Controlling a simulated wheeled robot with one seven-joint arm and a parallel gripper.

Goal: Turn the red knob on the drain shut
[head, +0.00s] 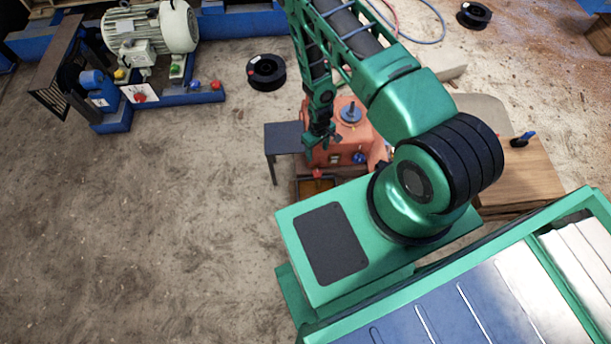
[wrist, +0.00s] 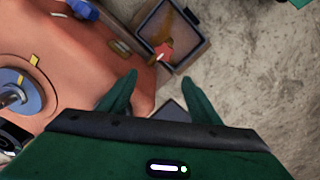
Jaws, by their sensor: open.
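The red knob (wrist: 165,51) shows in the wrist view ahead of my fingers, on the drain (wrist: 152,60) at the side of the orange housing (wrist: 85,50). In the head view the red knob (head: 317,173) is a small red spot below my gripper. My gripper (wrist: 160,82) is open and empty, its two green fingers apart with the knob beyond the gap between them. In the head view my gripper (head: 317,146) hangs beside the orange housing (head: 345,120). The drain's body is small and partly hidden by the knob.
A dark-rimmed square tray (wrist: 205,46) with brownish contents sits below the knob. A blue handle (wrist: 83,9) is on the housing near the knob. A grey small table (head: 284,136) stands left of the housing.

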